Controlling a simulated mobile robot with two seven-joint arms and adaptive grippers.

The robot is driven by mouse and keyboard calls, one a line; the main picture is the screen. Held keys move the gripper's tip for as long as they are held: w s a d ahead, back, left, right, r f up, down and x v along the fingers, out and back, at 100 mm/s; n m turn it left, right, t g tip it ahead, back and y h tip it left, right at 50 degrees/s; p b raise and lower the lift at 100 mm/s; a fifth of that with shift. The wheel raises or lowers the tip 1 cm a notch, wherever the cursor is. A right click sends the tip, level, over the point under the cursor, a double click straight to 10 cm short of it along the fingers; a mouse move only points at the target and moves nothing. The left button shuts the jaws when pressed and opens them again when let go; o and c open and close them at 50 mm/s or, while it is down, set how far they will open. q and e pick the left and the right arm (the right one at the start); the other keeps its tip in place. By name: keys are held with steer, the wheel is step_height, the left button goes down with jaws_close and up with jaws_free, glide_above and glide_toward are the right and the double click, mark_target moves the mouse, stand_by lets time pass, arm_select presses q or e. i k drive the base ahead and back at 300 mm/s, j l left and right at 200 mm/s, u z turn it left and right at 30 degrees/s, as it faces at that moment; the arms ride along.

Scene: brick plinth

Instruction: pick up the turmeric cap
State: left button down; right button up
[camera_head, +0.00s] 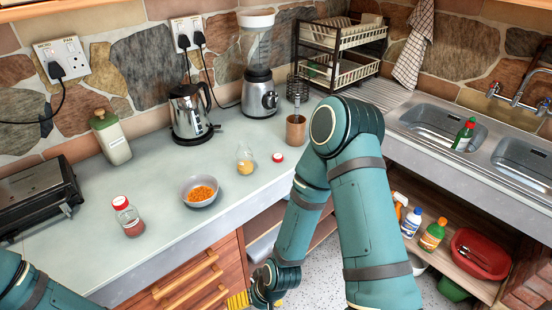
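The turmeric cap (278,157) is small and red with a pale top, and lies on the counter (325,165). It is just right of a clear jar (245,160) with yellow powder at the bottom and no lid on it. My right arm comes down in the middle of the picture. Its gripper (265,293) hangs low in front of the counter, away from the cap and small and dark; its fingers are not clear enough to judge. At the bottom left only a teal piece of my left arm shows; the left gripper is out of view.
A red-capped jar (128,218), a grey bowl of orange bits (200,198) and a brown cup (296,131) stand nearby. A kettle (190,112), blender (259,90), bottle (112,140) and toaster (40,195) stand farther around. Bare counter surrounds the cap.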

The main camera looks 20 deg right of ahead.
mark_target(277, 158)
steer(key=u, duration=0.25)
steer(key=l+u, duration=0.75)
steer(key=u, duration=0.2)
steer(key=l+u, duration=0.1)
steer(key=l, duration=0.2)
steer(key=k+l+u, duration=0.1)
steer(key=l, duration=0.2)
steer(key=k+l+u, duration=0.15)
steer(key=l, duration=0.15)
